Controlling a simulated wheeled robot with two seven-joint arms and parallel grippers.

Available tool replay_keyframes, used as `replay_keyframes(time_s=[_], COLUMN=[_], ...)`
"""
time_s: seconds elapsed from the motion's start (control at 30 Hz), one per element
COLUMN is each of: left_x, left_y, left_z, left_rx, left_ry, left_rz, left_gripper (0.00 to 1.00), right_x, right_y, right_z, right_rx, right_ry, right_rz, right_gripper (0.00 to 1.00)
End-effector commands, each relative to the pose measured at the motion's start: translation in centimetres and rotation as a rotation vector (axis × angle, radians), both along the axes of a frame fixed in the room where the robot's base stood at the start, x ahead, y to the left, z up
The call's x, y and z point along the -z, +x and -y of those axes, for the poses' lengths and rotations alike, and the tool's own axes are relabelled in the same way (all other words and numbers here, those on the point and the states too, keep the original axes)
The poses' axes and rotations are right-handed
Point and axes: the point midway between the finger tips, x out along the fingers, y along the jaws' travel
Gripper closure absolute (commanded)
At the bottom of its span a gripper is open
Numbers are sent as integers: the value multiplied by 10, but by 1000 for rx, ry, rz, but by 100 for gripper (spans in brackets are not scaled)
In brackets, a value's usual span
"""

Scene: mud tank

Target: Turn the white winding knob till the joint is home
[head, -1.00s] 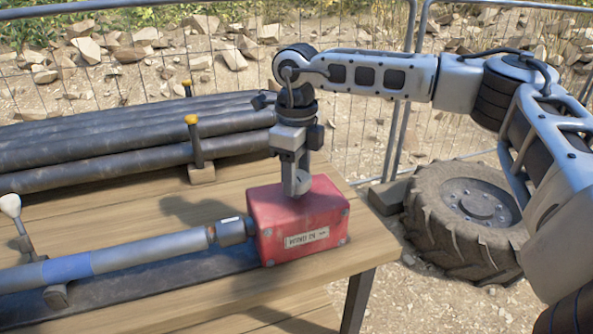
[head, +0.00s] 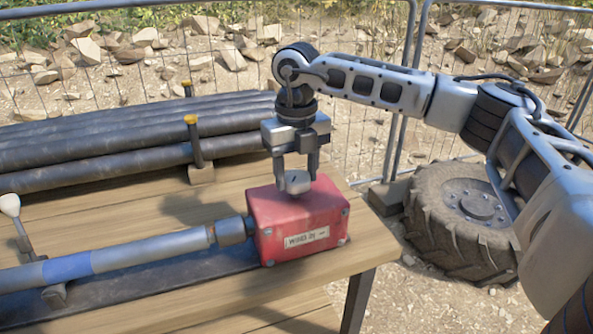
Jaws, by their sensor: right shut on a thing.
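The white winding knob (head: 298,182) sits on top of a red box (head: 321,216) at the right end of the wooden table. My right gripper (head: 296,176) points straight down, with its fingers shut on the knob from both sides. A grey pipe (head: 150,248) with a blue band (head: 68,267) runs into the left side of the red box through a grey collar (head: 232,230). My left gripper is not in view.
Several dark pipes (head: 110,150) lie behind, held by a yellow-capped post (head: 195,145). A white-knobbed lever (head: 11,206) stands at the left. A muddy wheel (head: 465,205) is on the ground at right. Wire fencing (head: 385,120) stands behind.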

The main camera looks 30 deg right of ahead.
Motion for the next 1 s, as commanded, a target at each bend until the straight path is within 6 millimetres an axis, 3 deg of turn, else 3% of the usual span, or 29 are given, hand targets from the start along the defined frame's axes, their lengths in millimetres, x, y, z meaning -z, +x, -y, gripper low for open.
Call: replay_keyframes(time_s=[1.0], left_x=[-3], left_y=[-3], left_z=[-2], left_rx=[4], left_ry=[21], left_rz=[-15], left_gripper=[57], right_x=[-3], right_y=[1], right_z=[1], right_rx=[956], right_ry=[1], right_rz=[7], right_gripper=[74])
